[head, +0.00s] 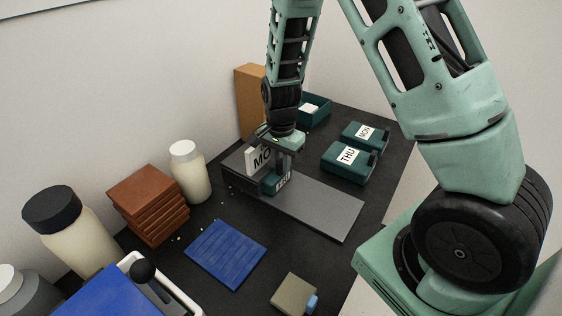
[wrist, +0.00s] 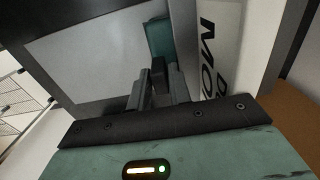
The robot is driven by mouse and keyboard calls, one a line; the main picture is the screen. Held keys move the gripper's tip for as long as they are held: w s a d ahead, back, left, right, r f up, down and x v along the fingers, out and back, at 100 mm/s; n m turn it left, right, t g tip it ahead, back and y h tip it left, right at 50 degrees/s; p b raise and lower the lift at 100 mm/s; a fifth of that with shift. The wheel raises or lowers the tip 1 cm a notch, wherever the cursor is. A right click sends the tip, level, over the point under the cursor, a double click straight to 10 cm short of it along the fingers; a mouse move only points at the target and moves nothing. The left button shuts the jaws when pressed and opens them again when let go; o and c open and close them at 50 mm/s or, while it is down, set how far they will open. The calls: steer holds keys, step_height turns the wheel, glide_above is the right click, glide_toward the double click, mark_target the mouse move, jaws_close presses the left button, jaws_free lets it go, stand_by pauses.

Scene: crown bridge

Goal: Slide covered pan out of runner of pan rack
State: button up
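The pan rack (head: 238,163) is a dark grey frame on the bench, with a white panel lettered "MO" (head: 259,158) and a flat grey plate (head: 325,213) reaching right. A teal covered pan (head: 269,184) with a small white label stands at the plate's left part, by the panel. It also shows as a teal patch in the wrist view (wrist: 160,38). My gripper (head: 284,160) points down right above this pan. In the wrist view its fingers (wrist: 158,88) look closed on a narrow dark piece by the pan, likely its handle. The pan's underside and runner contact are hidden.
Two more teal pans, labelled THU (head: 346,158) and MON (head: 366,133), sit behind right. A teal bin (head: 316,110) and tan block (head: 247,95) stand behind. A white-lidded jar (head: 189,172), brown stack (head: 150,205) and blue mat (head: 226,254) are left and in front.

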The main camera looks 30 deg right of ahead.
steer(key=shift+c, duration=0.3)
jaws_close()
steer(key=shift+s, duration=0.1)
steer(key=shift+s+d, duration=0.3)
steer(key=shift+s, duration=0.45)
steer(key=shift+s+d, duration=0.35)
steer(key=shift+s, duration=0.35)
steer(key=shift+s+d, duration=0.3)
steer(key=shift+s, duration=0.45)
steer(key=shift+s, duration=0.15)
steer(key=shift+s+d+b, duration=0.2)
steer(key=shift+s+d, duration=0.1)
steer(key=shift+s, duration=0.45)
steer(key=shift+s+d+b, duration=0.25)
steer(key=shift+s+d, duration=0.05)
steer(key=shift+s, duration=0.4)
steer(key=shift+s+d+b, duration=0.2)
steer(key=shift+s+d, duration=0.1)
steer(key=shift+s, duration=0.45)
steer(key=shift+s+d+b, duration=0.15)
steer(key=shift+s+d, duration=0.15)
steer(key=shift+s, duration=0.45)
steer(key=shift+s+d+b, duration=0.15)
steer(key=shift+s+d, duration=0.15)
steer(key=shift+s, duration=0.4)
